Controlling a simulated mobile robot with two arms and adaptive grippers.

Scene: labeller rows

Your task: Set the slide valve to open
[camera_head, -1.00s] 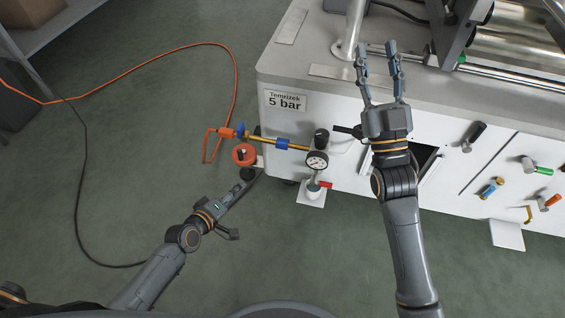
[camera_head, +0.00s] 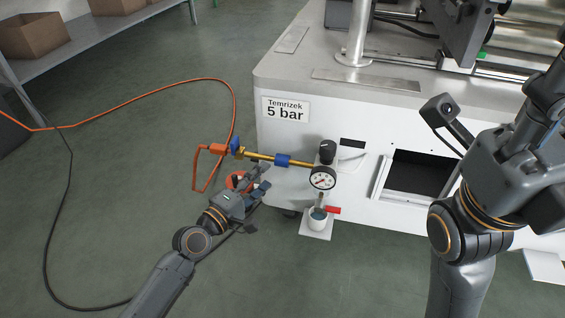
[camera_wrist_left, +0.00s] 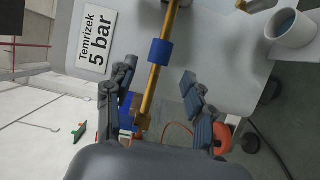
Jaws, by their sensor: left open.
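A brass pipe (camera_head: 262,157) with a blue sleeve (camera_head: 283,160), which looks like the slide valve, sticks out left from the white machine front. A blue lever (camera_head: 235,145) and an orange coupling (camera_head: 217,149) are at its free end. My left gripper (camera_head: 262,179) is open and empty, just below the pipe in the head view. In the left wrist view the pipe runs between its spread fingers (camera_wrist_left: 159,70), with the blue sleeve (camera_wrist_left: 161,52) just beyond the fingertips. No finger clearly touches it. My right gripper (camera_head: 545,85) is at the right edge, its fingers unclear.
A pressure gauge (camera_head: 322,178) and a black knob (camera_head: 327,150) sit at the pipe's right end. Below are a cup (camera_head: 317,219) and a red handle (camera_head: 332,210). An orange hose (camera_head: 150,92) lies on the floor. The floor left of the pipe is mostly clear.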

